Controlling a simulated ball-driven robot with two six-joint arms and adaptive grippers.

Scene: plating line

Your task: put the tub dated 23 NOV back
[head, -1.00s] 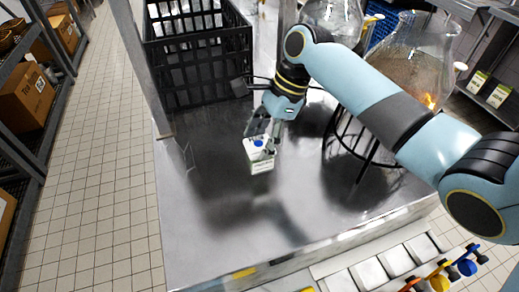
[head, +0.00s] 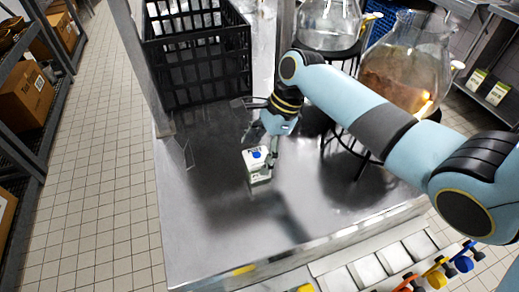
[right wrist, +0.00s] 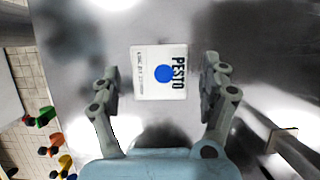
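A small white tub (head: 252,163) with a blue dot on its lid appears to stand on the steel counter (head: 215,225), left of the glass jars. In the right wrist view the tub (right wrist: 146,87) shows from above; its lid reads PESTO, and the smaller print is too blurred to read a date. My right gripper (right wrist: 160,90) is open around the tub, with a finger at each side and a visible gap to both. In the head view the right gripper (head: 268,150) reaches down over the tub. My left gripper is out of view.
A black slatted crate (head: 200,60) stands at the back left of the counter. Glass jars, one with amber liquid (head: 390,85), stand on black wire stands at right. A clear thin-edged object (head: 188,153) is at the left edge. The counter's front is clear.

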